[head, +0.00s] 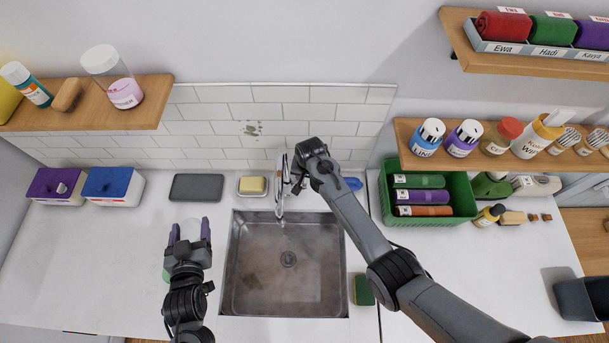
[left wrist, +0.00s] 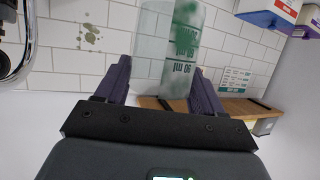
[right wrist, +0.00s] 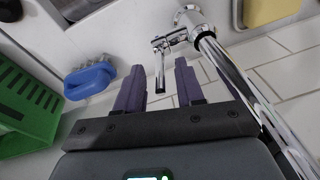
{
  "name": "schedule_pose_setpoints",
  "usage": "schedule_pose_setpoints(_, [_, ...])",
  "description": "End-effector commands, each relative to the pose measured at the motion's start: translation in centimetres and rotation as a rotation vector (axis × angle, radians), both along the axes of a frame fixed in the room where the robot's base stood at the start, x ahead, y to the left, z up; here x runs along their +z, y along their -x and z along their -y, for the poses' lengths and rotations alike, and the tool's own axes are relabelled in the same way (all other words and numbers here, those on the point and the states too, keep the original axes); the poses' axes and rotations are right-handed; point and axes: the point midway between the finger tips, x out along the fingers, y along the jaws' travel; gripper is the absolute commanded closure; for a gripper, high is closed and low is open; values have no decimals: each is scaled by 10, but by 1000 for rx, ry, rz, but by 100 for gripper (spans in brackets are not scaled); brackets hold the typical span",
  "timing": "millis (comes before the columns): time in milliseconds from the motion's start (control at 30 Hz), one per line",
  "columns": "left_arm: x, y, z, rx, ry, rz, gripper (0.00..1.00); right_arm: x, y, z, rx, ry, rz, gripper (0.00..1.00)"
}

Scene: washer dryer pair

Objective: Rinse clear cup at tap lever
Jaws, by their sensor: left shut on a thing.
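The clear cup (left wrist: 168,50), with green volume marks and a smeared green patch, is between the fingers of my left gripper (left wrist: 163,85). In the head view the left gripper (head: 189,230) is shut on the cup, left of the sink (head: 232,270) over the counter. The chrome tap (head: 281,190) stands behind the sink. My right gripper (head: 303,165) is at the tap. In the right wrist view its fingers (right wrist: 158,80) are apart, with the tap lever (right wrist: 160,68) just ahead of and between their tips. Whether they touch it, or water runs, I cannot tell.
Yellow soap (head: 252,185) on a dish and a dark tray (head: 196,187) lie behind the sink. A blue brush (right wrist: 90,80) lies right of the tap. The left counter is mostly clear.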

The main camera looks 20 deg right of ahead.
Motion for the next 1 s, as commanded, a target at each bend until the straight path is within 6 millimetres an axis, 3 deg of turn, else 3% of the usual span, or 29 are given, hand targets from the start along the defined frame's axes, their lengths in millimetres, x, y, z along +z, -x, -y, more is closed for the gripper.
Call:
schedule_pose_setpoints(267, [1, 0, 0, 0, 0, 0, 61, 12, 1, 0, 0, 0, 2, 62])
schedule_pose_setpoints(700, [-3, 0, 0, 0, 0, 0, 61, 85, 13, 2, 0, 0, 4, 62])
schedule_pose_setpoints(1000, [-6, 0, 0, 0, 0, 0, 61, 115, 18, 2, 0, 0, 0, 62])
